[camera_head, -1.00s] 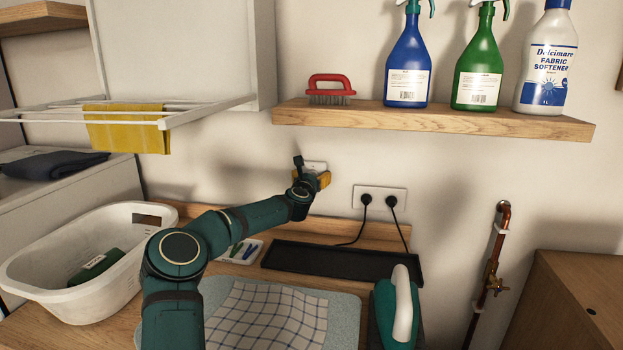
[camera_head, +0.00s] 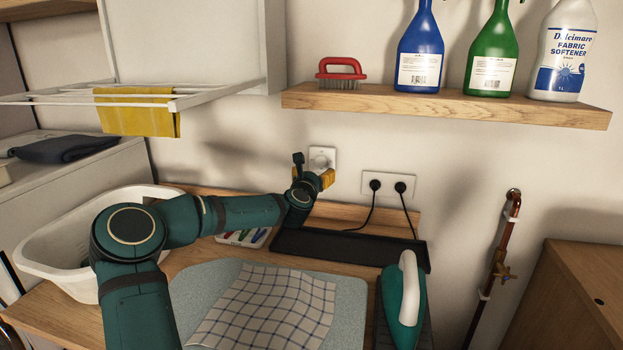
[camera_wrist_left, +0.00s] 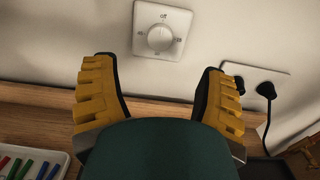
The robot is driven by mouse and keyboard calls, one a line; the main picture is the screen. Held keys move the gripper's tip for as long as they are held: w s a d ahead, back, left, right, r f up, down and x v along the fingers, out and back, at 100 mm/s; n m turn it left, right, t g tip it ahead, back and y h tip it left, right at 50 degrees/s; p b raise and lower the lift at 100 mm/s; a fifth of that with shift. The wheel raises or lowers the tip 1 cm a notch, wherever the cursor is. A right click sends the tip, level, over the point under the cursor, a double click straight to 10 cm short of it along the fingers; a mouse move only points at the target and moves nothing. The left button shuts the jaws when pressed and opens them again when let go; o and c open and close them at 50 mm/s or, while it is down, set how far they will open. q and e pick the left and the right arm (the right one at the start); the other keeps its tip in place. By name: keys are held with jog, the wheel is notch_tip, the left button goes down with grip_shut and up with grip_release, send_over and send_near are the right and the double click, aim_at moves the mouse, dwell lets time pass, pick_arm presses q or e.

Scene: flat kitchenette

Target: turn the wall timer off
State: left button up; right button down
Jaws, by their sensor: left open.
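The wall timer (camera_head: 322,157) is a white square plate with a round white dial on the wall, left of the socket and below the shelf. In the left wrist view the timer dial (camera_wrist_left: 161,37) shows fully, with small markings around it; "off" is at the top. I cannot tell exactly where the dial points. My left gripper (camera_head: 327,178) is just below the timer, partly hidden by its own wrist. In the wrist view its yellow fingers (camera_wrist_left: 160,95) are spread wide, empty and apart from the dial, which lies beyond and above the tips. My right gripper is not in view.
A double socket (camera_head: 388,186) with two black plugs and cords is right of the timer. The wooden shelf (camera_head: 450,106) with brush and bottles hangs above. Below are a black tray (camera_head: 350,248), a pen tray (camera_head: 243,238), an iron (camera_head: 402,290) and a checked cloth (camera_head: 268,308).

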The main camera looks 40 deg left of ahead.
pick_arm(q)
jog(key=shift+v, duration=1.3)
